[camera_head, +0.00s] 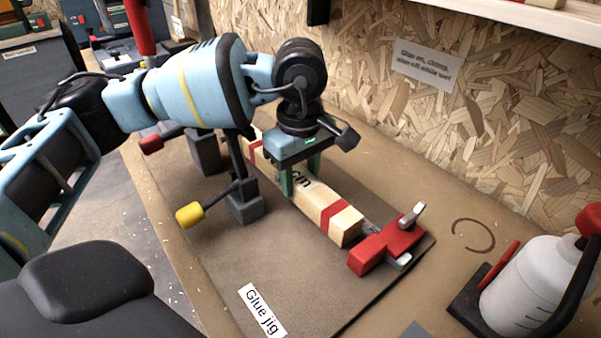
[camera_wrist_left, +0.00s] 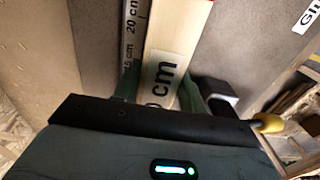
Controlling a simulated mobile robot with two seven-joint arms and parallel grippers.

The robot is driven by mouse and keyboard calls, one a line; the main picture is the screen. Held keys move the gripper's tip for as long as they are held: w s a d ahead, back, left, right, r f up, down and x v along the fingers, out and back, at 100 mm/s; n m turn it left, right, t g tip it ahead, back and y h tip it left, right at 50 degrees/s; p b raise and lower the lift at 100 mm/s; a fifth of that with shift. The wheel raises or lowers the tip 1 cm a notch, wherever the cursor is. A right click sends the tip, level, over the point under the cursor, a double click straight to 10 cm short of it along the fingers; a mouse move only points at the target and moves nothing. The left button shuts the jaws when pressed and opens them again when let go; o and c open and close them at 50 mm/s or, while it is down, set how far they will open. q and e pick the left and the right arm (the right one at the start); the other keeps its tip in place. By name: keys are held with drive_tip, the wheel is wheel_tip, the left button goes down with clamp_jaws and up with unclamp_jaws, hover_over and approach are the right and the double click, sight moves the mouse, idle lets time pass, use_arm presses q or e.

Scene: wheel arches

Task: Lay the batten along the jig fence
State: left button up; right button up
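The batten (camera_head: 322,208) is a pale wooden bar with red bands and a "cm" label; it also shows in the wrist view (camera_wrist_left: 180,40). It lies lengthwise on or just above the brown glue jig board (camera_head: 270,268); I cannot tell if it touches. A grey scale strip marked "20 cm" (camera_wrist_left: 131,30) runs along one side of it. My left gripper (camera_head: 300,178) points down with its green fingers (camera_wrist_left: 158,92) on both sides of the batten, apparently shut on it. The batten's far part is partly hidden by my arm. My right gripper is not in view.
A red stop or clamp (camera_head: 383,248) stands at the batten's near end. Grey clamps with a yellow knob (camera_head: 190,215) and a red knob (camera_head: 151,144) stand on the left. A white bottle (camera_head: 524,285) is at the right. The chipboard wall (camera_head: 500,115) rises behind.

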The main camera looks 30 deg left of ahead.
sight(300, 177)
use_arm(q)
drive_tip(key=o, duration=0.4)
drive_tip(key=shift+o, duration=0.2)
wheel_tip(300, 177, up, 13)
drive_tip(key=shift+r+p, duration=0.15)
drive_tip(key=shift+p, duration=0.3)
